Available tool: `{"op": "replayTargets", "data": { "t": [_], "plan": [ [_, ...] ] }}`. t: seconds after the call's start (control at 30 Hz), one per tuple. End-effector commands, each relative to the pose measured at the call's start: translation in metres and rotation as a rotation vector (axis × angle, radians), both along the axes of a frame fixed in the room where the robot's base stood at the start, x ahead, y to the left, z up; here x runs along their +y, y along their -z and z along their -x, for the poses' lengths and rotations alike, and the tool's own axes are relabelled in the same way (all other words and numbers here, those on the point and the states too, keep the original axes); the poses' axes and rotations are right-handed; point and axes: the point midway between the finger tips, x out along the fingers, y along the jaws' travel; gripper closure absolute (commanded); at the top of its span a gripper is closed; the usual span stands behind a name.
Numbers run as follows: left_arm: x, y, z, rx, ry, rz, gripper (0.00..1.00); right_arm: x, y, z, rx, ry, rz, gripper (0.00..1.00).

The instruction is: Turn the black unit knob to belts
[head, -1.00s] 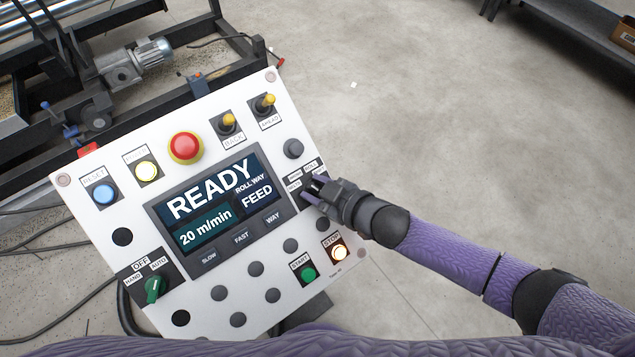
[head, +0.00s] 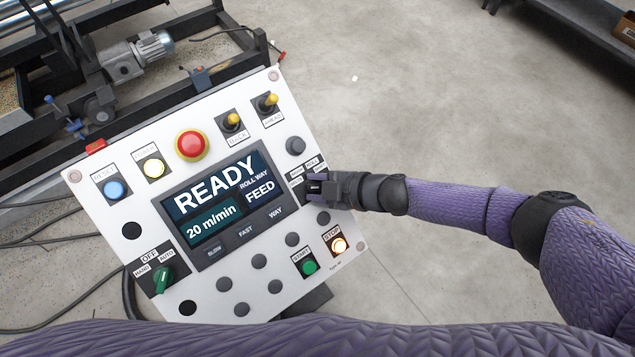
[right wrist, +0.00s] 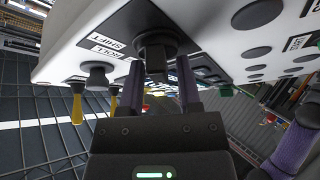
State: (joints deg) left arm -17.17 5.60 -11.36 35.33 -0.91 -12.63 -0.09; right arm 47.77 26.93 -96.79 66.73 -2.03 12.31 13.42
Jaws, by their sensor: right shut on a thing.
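The black unit knob (right wrist: 156,44) sits on the right part of the white control panel (head: 100,208). In the head view my right gripper (head: 317,188) covers most of it. In the right wrist view the knob's grip stands between my two purple fingers, and my right gripper (right wrist: 158,72) is shut on it. The small labels around the knob are partly hidden; "ROLL" and "SHIFT" can be read beside it in the wrist view. I cannot tell which label the knob points to. My left gripper is not in view.
The panel's display (head: 225,210) reads READY, 20 m/min, ROLL WAY, FEED. Close by are a dark round button (head: 296,146), yellow-tipped switches (head: 233,119), a red emergency button (head: 191,145) and a lit stop button (head: 339,245).

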Motion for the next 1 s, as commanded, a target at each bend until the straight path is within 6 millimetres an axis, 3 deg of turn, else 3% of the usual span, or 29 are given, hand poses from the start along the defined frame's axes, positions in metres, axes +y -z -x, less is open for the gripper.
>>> {"op": "replayTargets", "data": {
  "t": [0.47,0.5,0.53,0.83,1.0],
  "plan": [
    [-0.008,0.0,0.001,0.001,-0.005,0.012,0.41,-0.001,0.001,0.0,-0.005,-0.008,0.011,1.0],
    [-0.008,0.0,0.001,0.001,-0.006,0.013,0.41,-0.001,0.001,0.0,-0.004,-0.008,0.01,0.53],
    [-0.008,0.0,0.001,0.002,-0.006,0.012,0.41,-0.001,0.001,0.0,-0.004,-0.008,0.01,0.46],
    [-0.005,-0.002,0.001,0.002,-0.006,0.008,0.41,-0.003,-0.001,0.001,-0.003,-0.009,0.008,0.44],
    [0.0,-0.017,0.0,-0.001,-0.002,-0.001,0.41,-0.025,-0.019,0.011,-0.004,-0.007,0.009,0.44]
  ]
}}
